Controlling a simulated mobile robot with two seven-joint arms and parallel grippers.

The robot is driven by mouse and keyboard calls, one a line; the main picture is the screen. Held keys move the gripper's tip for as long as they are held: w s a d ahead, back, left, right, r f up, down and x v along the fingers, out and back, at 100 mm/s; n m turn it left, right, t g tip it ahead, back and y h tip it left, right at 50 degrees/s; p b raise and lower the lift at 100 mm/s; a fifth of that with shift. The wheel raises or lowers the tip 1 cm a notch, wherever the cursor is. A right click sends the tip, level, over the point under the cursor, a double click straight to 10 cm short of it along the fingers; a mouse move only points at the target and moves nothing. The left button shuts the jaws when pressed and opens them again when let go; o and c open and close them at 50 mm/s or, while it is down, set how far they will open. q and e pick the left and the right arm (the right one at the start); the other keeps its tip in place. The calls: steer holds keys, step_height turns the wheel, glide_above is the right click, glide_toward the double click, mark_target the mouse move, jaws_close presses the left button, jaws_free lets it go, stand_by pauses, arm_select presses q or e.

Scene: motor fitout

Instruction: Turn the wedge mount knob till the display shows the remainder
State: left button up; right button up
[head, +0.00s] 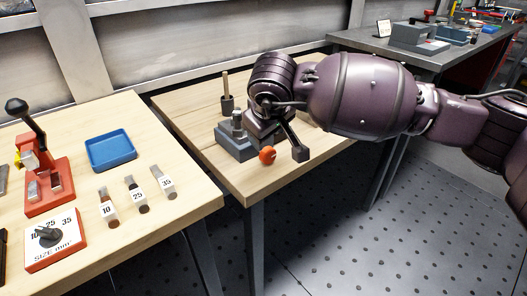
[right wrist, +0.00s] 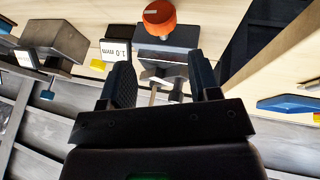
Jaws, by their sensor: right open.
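The wedge mount (head: 234,144) is a grey block on the middle wooden table, with an orange-red knob (head: 267,155) at its front right. The knob also shows at the top of the right wrist view (right wrist: 158,20). A white plate (right wrist: 115,50) reading "1.0 mm" shows beside the mount in that view; I cannot tell whether it is the display. My right gripper (right wrist: 163,82) is open, its two dark fingers apart with nothing gripped between them. It is close to the mount, and the knob lies beyond the fingertips, apart from them. My left gripper is not in view.
The left table holds a red lever press (head: 45,185), a blue tray (head: 110,151), blocks marked 10, 25 and 35 (head: 137,195), and a size dial (head: 55,245). A peg in a dark holder (head: 227,103) stands behind the mount. The middle table's front is clear.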

mark_target(266, 149)
steer(key=b+x, duration=0.1)
steer(key=x, duration=0.3)
steer(key=b+x, duration=0.1)
steer(key=x, duration=0.2)
steer(key=shift+f, duration=0.45)
steer(key=shift+w+f, duration=0.15)
steer(key=shift+f, duration=0.15)
steer(key=shift+w+f+b, duration=0.2)
steer(key=shift+w+b, duration=0.05)
steer(key=shift+b, duration=0.05)
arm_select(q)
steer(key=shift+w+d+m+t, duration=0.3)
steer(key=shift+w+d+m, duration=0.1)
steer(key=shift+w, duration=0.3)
